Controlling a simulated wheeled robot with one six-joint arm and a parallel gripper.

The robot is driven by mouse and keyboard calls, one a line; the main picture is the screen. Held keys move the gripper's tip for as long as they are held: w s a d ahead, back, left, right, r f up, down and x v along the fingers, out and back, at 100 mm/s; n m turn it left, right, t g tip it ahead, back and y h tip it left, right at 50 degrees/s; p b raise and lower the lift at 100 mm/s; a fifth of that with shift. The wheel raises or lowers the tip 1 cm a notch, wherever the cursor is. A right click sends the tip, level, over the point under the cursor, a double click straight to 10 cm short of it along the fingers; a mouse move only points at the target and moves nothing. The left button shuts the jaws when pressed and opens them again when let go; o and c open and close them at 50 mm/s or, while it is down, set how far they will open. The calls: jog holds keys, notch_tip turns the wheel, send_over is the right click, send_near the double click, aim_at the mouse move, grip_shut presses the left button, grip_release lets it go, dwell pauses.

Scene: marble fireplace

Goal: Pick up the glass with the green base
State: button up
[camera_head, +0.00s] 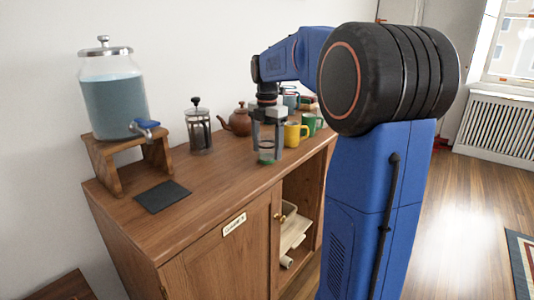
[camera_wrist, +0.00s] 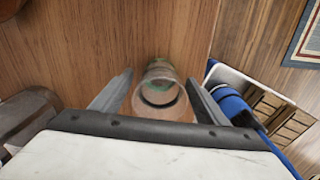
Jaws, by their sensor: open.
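The glass with the green base (camera_head: 267,155) stands upright on the wooden cabinet top, near its front edge. In the wrist view the clear glass (camera_wrist: 160,95) is seen from above, with a green tint toward its base. My gripper (camera_head: 268,140) is above and around the upper part of the glass, pointing down. In the wrist view my gripper (camera_wrist: 157,90) is open, with one finger on each side of the glass. A gap shows at the left finger; whether the right finger touches is hard to tell.
A yellow mug (camera_head: 293,134) and a green mug (camera_head: 309,124) stand close behind. A brown teapot (camera_head: 237,121), a French press (camera_head: 199,128) and a drink dispenser (camera_head: 114,100) are further left. A dark mat (camera_head: 162,196) lies on the clear left part of the cabinet top (camera_head: 215,190).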

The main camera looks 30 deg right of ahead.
jog(key=shift+f, duration=0.15)
jog(key=c, duration=1.3)
notch_tip(320, 180, up, 10)
